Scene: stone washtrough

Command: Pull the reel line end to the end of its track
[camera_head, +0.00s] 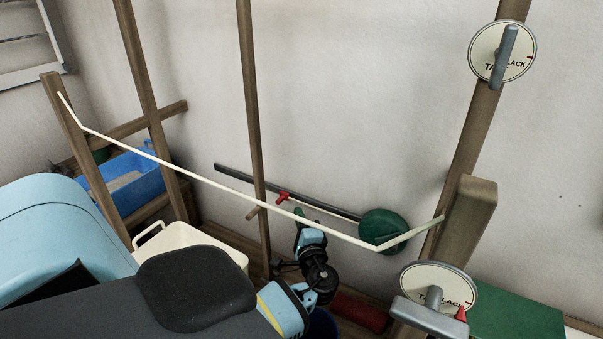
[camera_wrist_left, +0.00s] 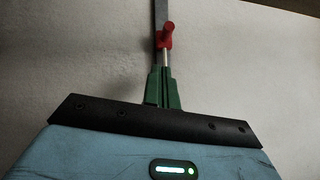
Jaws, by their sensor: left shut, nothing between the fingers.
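The red line end (camera_head: 283,197) sits on a dark, sloping track (camera_head: 245,179) along the wall, to the left of the round green reel (camera_head: 383,228). In the left wrist view the line end (camera_wrist_left: 166,38) is a red knob on a pale stem, in front of the dark track (camera_wrist_left: 160,12). My left gripper (camera_head: 299,212) is just below and right of the line end in the head view. Its green fingers (camera_wrist_left: 164,72) are shut with nothing between them. The fingertips appear close to the pale stem; I cannot tell whether they touch. My right gripper is not in view.
A pale cord (camera_head: 215,184) stretches across in front of the wall and my left gripper. Wooden posts (camera_head: 250,100) stand around. Two dials with grey levers (camera_head: 502,52) (camera_head: 438,290) are at right. A white tub (camera_head: 190,238) and blue crate (camera_head: 130,185) are at left.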

